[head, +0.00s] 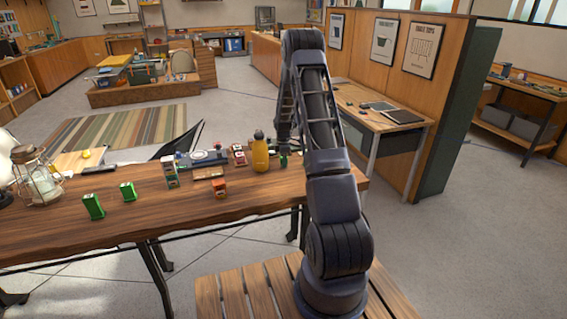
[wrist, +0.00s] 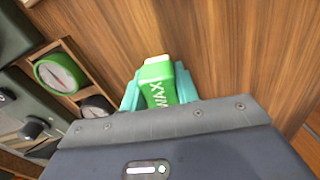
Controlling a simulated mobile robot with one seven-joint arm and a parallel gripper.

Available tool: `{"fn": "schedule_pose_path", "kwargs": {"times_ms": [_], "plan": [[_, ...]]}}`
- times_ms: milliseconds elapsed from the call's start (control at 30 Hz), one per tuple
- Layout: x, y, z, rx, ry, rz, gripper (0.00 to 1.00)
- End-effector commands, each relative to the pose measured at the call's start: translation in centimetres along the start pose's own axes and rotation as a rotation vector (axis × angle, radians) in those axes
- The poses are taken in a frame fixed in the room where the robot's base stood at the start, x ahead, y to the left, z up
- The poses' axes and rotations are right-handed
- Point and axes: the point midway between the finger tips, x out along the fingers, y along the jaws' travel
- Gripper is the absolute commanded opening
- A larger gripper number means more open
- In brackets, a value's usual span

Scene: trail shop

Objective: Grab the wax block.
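The wax block (wrist: 160,88) is green with a pale top end and the word WAX on its face. In the wrist view it sits between the two teal fingers of my gripper (wrist: 159,88), one on each side, with no clear gap. My gripper appears shut on it. In the head view my arm reaches down to the far right part of the wooden table, and a bit of green (head: 284,161) shows beside my gripper, mostly hidden by the arm. I cannot tell whether the block is lifted off the wood.
A yellow bottle (head: 260,154) stands just left of my gripper. Small boxes and a red-and-white item (head: 239,155) crowd nearby. Two green containers (head: 93,206) (head: 128,191) and a lantern (head: 37,177) stand farther left. A green round compass (wrist: 60,73) lies in a wooden tray beside my gripper.

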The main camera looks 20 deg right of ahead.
Motion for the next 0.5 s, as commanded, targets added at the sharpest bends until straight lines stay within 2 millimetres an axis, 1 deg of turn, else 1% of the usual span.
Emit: {"fn": "schedule_pose_path", "kwargs": {"times_ms": [33, 67, 333, 433, 500], "plan": [[0.0, 0.0, 0.0, 0.000, 0.000, 0.000, 0.11], [0.0, 0.0, 0.0, 0.000, 0.000, 0.000, 0.08], [-0.2, 0.0, 0.0, 0.000, 0.000, 0.001, 0.08], [-0.8, 0.1, 0.0, 0.000, 0.000, 0.002, 0.08], [-1.6, 0.1, 0.0, 0.000, 0.000, 0.003, 0.08]]}}
